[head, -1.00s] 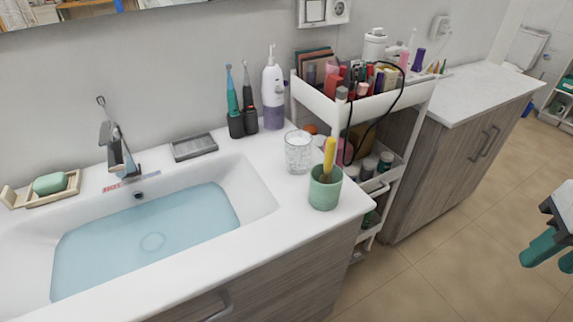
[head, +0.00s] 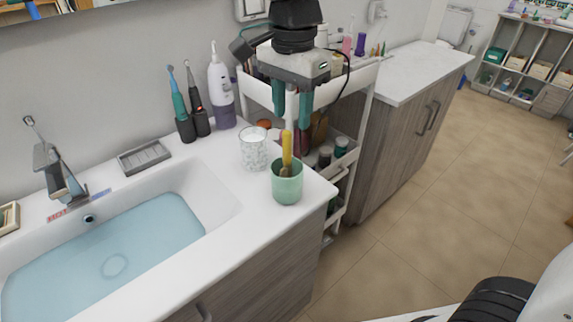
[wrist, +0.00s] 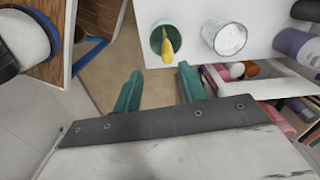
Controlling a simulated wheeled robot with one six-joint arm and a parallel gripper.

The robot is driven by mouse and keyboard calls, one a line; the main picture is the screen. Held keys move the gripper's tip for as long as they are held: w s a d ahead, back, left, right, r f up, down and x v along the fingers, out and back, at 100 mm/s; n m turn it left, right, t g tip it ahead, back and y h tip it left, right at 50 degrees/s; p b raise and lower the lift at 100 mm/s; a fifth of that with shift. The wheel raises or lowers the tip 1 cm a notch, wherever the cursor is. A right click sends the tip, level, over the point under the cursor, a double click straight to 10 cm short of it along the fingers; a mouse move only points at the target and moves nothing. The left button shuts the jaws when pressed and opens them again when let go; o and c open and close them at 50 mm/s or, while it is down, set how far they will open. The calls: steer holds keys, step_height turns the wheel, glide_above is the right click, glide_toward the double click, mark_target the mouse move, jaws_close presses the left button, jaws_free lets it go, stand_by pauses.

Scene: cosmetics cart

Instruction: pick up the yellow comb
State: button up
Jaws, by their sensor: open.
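The yellow comb (head: 286,150) stands upright in a green cup (head: 287,186) near the front right corner of the white sink counter. In the wrist view the comb (wrist: 169,48) shows end-on inside the cup (wrist: 157,33), beyond the fingers and a little right of the gap's middle. My gripper (head: 292,118) has teal fingers pointing down, open and empty. In the head view it appears above and behind the comb, in front of the white cart. In the wrist view my gripper (wrist: 158,80) has a clear gap between its fingertips. Something else stands low in the cup, mostly hidden.
A clear glass (head: 253,149) stands close beside the cup, left and behind. Electric toothbrushes (head: 184,108) and a white-purple bottle (head: 221,90) stand by the wall. The white cart (head: 356,100) stands close behind the counter's right end. The sink (head: 130,245) lies left.

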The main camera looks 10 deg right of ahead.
mark_target(286, 132)
steer(key=shift+w+a+f, duration=0.2)
steer(key=shift+a+f, duration=0.1)
steer(key=shift+a, duration=0.15)
steer(key=f, duration=0.7)
steer(key=shift+w+f, duration=0.2)
steer(key=shift+w, duration=0.05)
jaws_close()
